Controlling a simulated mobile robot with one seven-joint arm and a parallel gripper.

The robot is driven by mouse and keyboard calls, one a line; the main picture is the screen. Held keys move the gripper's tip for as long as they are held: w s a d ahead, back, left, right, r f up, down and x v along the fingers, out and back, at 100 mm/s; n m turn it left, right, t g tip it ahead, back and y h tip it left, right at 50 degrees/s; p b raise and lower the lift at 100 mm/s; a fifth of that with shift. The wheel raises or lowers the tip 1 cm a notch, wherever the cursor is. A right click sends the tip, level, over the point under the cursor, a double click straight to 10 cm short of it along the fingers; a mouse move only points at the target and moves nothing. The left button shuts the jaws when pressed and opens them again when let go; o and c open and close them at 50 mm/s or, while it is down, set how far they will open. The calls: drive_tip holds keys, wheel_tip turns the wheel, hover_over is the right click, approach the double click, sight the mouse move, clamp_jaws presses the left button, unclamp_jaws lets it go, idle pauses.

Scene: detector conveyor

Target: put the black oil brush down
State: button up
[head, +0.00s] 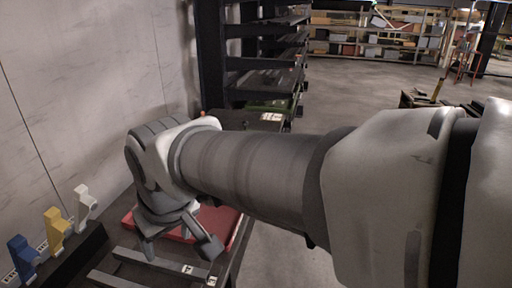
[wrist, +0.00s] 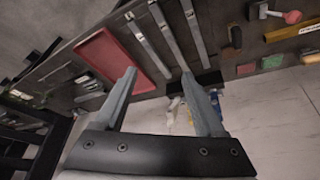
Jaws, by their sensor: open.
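My gripper (head: 181,253) is over the dark workbench (head: 118,204), beside the red tray (head: 226,222) in the head view. In the wrist view my gripper (wrist: 158,73) has its two grey fingers spread wide, with nothing between them. The red tray (wrist: 112,58) lies beyond the left finger there. I cannot make out the black oil brush for sure in either view. A small dark object (wrist: 235,36) lies on the bench to the right of the metal bars, but I cannot tell what it is.
Long metal bars (wrist: 165,36) lie beside the tray. A dark rack with blue (head: 22,258), yellow (head: 56,232) and white (head: 85,207) pieces stands along the wall. A red-headed tool (wrist: 291,16) and a green block (wrist: 271,62) lie farther along the bench.

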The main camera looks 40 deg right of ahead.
drive_tip(key=s+d+m+t, duration=0.1)
drive_tip(key=s+d, duration=0.2)
drive_tip(key=s, duration=0.2)
drive_tip(key=shift+s+d+r+m, duration=0.2)
drive_tip(key=shift+d+m, duration=0.1)
drive_tip(key=shift+d, duration=0.1)
drive_tip(key=shift+a, duration=0.15)
